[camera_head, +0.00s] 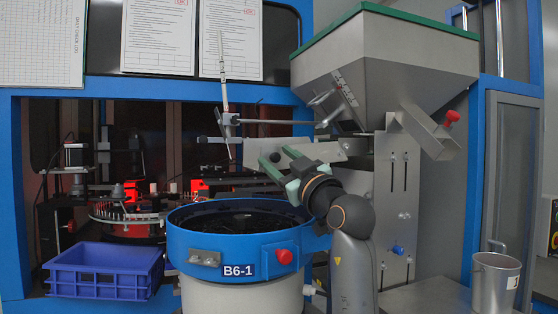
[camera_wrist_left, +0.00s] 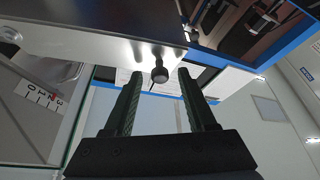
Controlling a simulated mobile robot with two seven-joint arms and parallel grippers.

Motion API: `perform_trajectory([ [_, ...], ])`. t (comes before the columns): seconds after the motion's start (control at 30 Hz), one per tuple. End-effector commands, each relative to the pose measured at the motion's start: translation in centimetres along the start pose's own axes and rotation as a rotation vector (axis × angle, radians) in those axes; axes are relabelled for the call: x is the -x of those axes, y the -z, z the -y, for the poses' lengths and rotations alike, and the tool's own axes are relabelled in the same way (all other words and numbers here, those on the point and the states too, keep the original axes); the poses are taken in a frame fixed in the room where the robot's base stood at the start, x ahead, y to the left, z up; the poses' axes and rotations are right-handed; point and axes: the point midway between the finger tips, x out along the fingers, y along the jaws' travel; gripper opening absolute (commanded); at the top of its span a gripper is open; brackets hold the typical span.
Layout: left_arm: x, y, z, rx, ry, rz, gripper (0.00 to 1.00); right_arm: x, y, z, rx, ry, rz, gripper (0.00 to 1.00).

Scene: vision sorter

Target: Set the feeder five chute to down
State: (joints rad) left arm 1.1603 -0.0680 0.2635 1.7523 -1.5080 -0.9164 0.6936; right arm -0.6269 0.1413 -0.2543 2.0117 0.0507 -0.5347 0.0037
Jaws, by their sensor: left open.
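A grey metal chute (camera_head: 318,150) sticks out to the left below the hopper (camera_head: 390,65), above the blue-rimmed bowl feeder (camera_head: 240,215). It looks about level, tilting slightly. No label reading feeder five is legible; the bowl reads B6-1. My right gripper is not in view.
A red knob (camera_head: 452,116) sits on the hopper's side spout, another (camera_head: 283,257) on the bowl. A thin jointed rod (camera_head: 226,105) stands behind the chute. A blue crate (camera_head: 105,270) is at left, a metal mug (camera_head: 495,280) at right. A numbered scale (camera_wrist_left: 40,97) shows at left.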

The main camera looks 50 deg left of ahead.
Motion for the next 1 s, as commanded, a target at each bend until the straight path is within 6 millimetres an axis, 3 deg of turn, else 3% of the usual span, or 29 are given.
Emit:
perform_trajectory([
  [0.27, 0.7, -0.1, 0.0, -0.001, -0.002, 0.001, 0.56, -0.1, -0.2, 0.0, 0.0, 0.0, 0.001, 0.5],
  [0.7, 9.5, -0.2, 0.0, 0.0, -0.003, 0.002, 0.56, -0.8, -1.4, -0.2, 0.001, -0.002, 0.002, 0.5],
  [1.0, 12.4, -0.1, 0.0, 0.0, 0.0, 0.0, 0.56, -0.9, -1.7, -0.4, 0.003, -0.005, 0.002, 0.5],
])
